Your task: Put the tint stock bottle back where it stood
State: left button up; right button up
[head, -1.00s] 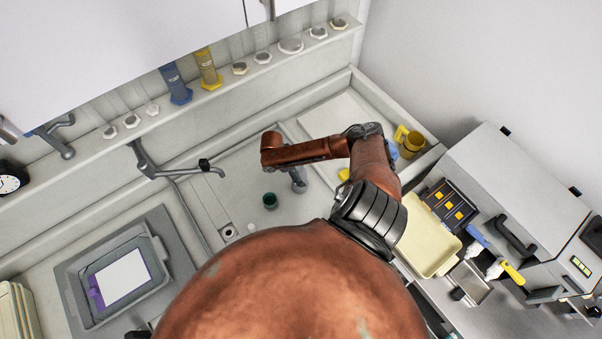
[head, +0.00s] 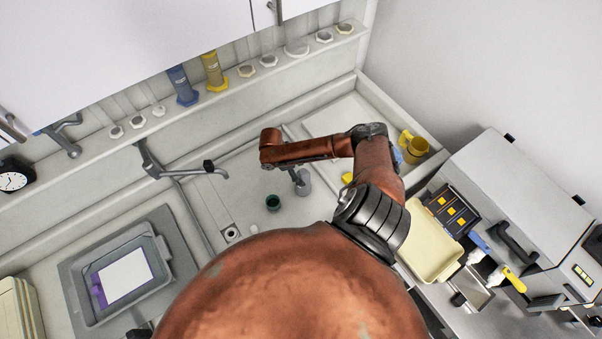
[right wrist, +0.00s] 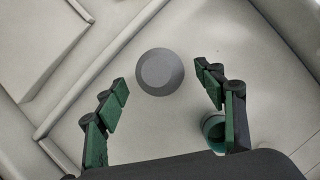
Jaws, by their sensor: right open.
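A grey round-topped cylinder (head: 304,183), which I take to be the tint stock bottle, stands upright on the pale sink floor. In the right wrist view its round top (right wrist: 160,72) lies between and slightly beyond my fingertips, with a gap on each side. My right gripper (head: 297,176) reaches down beside it in the head view, partly overlapping it. The gripper's green-padded fingers (right wrist: 166,84) are spread and hold nothing. My left gripper is not recognisable in view.
A dark green cup (head: 272,203) stands left of the cylinder; it also shows behind the right finger (right wrist: 214,128). A faucet (head: 190,172) reaches over the sink. A shelf (head: 215,100) holds several cylinders.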

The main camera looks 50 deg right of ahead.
jog(key=shift+v, duration=1.2)
jog(key=shift+r, duration=0.15)
jog(key=v, duration=1.1)
jog(key=shift+r, duration=0.4)
